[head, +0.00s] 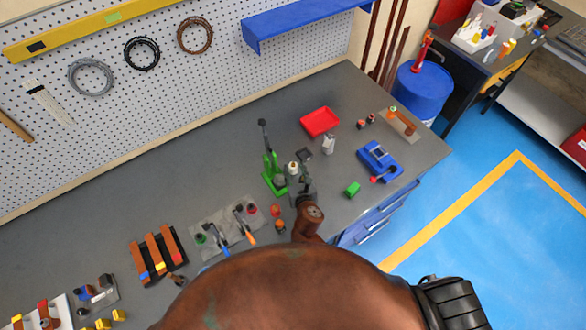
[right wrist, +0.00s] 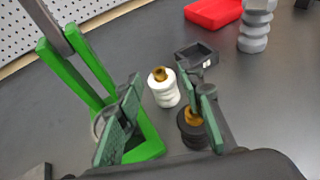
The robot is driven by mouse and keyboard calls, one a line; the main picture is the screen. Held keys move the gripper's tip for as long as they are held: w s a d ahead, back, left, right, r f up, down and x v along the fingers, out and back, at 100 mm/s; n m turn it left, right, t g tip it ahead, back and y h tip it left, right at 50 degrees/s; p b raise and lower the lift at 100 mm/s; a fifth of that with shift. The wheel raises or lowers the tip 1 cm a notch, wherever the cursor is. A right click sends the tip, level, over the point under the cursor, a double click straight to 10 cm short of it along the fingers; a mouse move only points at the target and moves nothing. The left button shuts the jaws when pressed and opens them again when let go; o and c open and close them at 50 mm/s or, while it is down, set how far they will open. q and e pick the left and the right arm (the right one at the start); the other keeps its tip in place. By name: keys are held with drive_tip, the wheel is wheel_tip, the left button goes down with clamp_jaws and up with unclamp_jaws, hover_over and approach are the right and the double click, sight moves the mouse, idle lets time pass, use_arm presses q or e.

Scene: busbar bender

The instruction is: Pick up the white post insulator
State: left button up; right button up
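The white post insulator (right wrist: 164,92), ribbed with a brass top, stands upright on the grey bench. In the head view it is a small pale piece (head: 293,168) beside the green lever tool (head: 272,172). My right gripper (head: 304,190) is just in front of it. In the right wrist view its two green-padded fingers (right wrist: 162,104) are apart, and the insulator shows in the gap between them, apparently beyond the tips and not held. A black insulator with a brass top (right wrist: 192,130) stands close by, partly behind the right-hand finger. My left gripper is not in view.
The green tool's frame (right wrist: 150,140) is close to the left-hand finger. A small black tray (right wrist: 196,56), a grey insulator (right wrist: 256,28) and a red tray (right wrist: 212,12) stand behind. Bench beyond the red tray is clear.

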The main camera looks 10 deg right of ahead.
sight(293, 166)
drive_tip(key=x, duration=0.2)
drive_tip(key=shift+w+f, duration=0.15)
drive_tip(key=shift+w, duration=0.15)
drive_tip(key=shift+w+f, duration=0.1)
drive_tip(key=shift+w, duration=0.15)
drive_tip(key=shift+c, duration=0.9)
drive_tip(key=c, duration=0.5)
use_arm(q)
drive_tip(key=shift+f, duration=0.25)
use_arm(e)
clamp_jaws()
